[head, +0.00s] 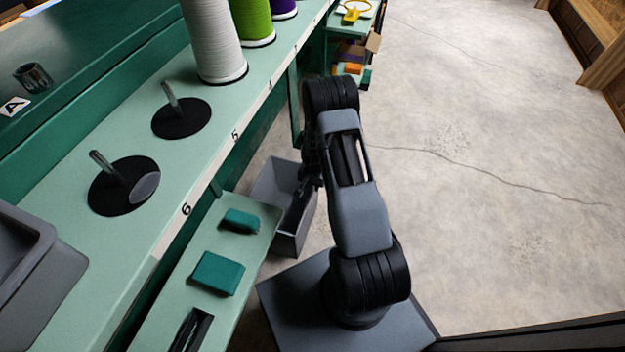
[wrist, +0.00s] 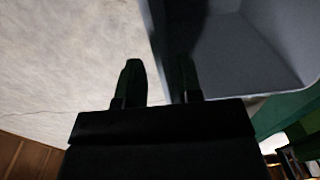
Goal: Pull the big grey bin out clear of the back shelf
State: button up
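The big grey bin (head: 267,182) is open-topped and stands low at the green bench's side, near the end of the lower shelf. My arm hides its right part in the head view. My gripper (head: 304,190) is down at its right side. In the wrist view my gripper (wrist: 158,80) has two dark fingers with a gap between them. The bin (wrist: 235,50) fills the upper right there, and its near wall edge runs between the fingers. The right finger is over the bin's inside, the left finger outside. Contact with the wall cannot be told.
The green bench (head: 215,120) runs along the left with spools and pegs. A lower shelf (head: 255,250) with teal blocks (head: 218,273) is close to the bin. A small stocked shelf (head: 352,50) stands at the back. Cracked concrete floor (head: 480,200) to the right is clear.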

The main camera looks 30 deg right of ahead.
aim_at(312, 192)
jog(key=shift+f+b, duration=0.85)
jog(key=shift+f, duration=2.05)
grip_shut()
